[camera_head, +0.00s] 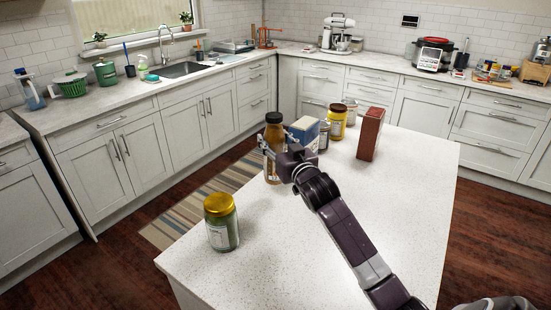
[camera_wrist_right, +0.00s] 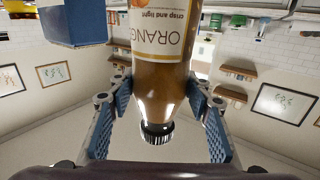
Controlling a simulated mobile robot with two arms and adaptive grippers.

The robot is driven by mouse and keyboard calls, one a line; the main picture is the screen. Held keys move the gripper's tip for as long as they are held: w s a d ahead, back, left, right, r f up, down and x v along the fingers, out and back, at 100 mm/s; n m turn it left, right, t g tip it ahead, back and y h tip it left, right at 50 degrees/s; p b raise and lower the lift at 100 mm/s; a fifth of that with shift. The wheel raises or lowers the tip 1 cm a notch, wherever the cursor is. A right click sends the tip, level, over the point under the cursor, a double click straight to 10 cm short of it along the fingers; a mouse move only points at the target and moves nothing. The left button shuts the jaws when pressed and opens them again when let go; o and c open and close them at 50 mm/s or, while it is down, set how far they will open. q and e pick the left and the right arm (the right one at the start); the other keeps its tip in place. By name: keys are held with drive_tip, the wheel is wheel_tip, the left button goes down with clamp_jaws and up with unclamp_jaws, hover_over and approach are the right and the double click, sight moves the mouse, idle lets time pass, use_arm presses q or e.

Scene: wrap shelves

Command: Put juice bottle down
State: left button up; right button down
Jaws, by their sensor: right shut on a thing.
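The juice bottle (camera_head: 273,134) is upright with a dark cap, near the left edge of the white island. My right gripper (camera_head: 268,150) is shut on it from the near right side. I cannot tell whether the bottle's base touches the island top. My left gripper is not in view.
On the island (camera_head: 300,245), a gold-lidded jar (camera_head: 221,222) stands nearer, left of my arm. A blue-and-white box (camera_head: 305,131), a yellow jar (camera_head: 337,123) and a reddish-brown box (camera_head: 370,134) stand beyond the gripper. The near island top is mostly clear.

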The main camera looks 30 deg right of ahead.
wheel_tip(320, 180, down, 6)
drive_tip(key=shift+r, duration=0.15)
drive_tip(key=shift+f, duration=0.4)
drive_tip(key=c, duration=1)
unclamp_jaws()
drive_tip(key=shift+s+f, duration=0.1)
drive_tip(key=shift+f, duration=0.05)
drive_tip(key=shift+a, duration=0.1)
drive_tip(key=shift+s+p, duration=0.1)
drive_tip(key=shift+p, duration=0.2)
drive_tip(key=shift+s, duration=0.25)
drive_tip(key=shift+s+a+p, duration=0.4)
drive_tip(key=shift+s+p, duration=0.5)
drive_tip(key=shift+s, duration=0.95)
drive_tip(key=shift+s+a+p, duration=0.35)
drive_tip(key=shift+s+p, duration=0.5)
drive_tip(key=shift+s, duration=1)
drive_tip(key=shift+s+a+p, duration=0.4)
drive_tip(key=shift+s+p, duration=0.5)
drive_tip(key=shift+s, duration=0.95)
